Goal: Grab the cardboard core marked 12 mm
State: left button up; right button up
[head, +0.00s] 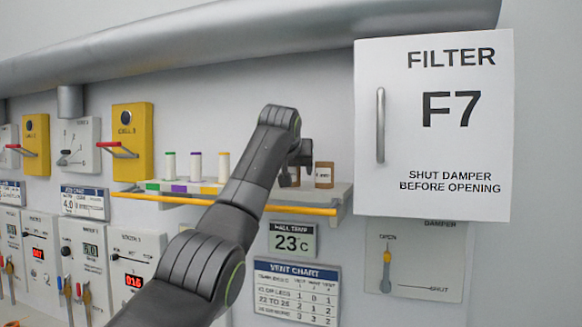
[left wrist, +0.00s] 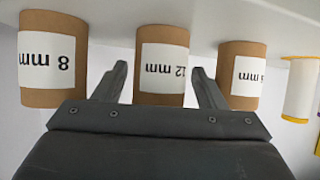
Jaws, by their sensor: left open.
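The cardboard core marked 12 mm (left wrist: 162,62) is a brown tube with a white label, upside down in the left wrist view. My left gripper (head: 300,158) is open at the shelf. In the left wrist view its two fingers show on either side of the 12 mm core, and I cannot tell whether they touch it. The 8 mm core (left wrist: 53,58) is to its left there, and another core (left wrist: 240,75) with a partly hidden label is to its right. In the head view my arm and gripper mostly hide the 12 mm core. My right gripper is not in view.
The shelf (head: 335,188) has a yellow front rail (head: 300,209). White spools with green (head: 169,168), purple (head: 195,168) and orange (head: 223,168) tops stand on its left part. The white filter cabinet (head: 435,125) juts out close to the right.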

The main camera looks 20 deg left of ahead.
pick_arm(q)
jog(key=shift+d, duration=0.1)
jog(key=shift+c, duration=0.7)
jog(key=c, duration=0.9)
jog(key=shift+r, duration=0.15)
